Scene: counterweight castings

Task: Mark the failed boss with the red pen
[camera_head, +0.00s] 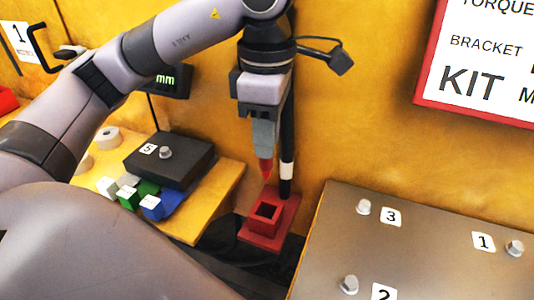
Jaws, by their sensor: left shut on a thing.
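My left gripper (264,146) points down near the middle of the view, its fingers shut on the red pen (265,169). Only the pen's red tapered lower end shows below the fingers. The pen is upright above a red square holder (284,226) with an open socket, and its tip looks apart from it. A grey casting plate (420,258) at the lower right bears light metal bosses beside labels 3 (364,207), 1 (515,248) and 2 (349,284). No mark shows on them. My right gripper is not in view.
On a yellow bench (222,190) at left sit a dark block (188,172) labelled 5 with a metal knob, and small white, green and blue blocks (152,207). A black post with a white band (287,171) stands behind the holder. A display reads "mm" (166,80).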

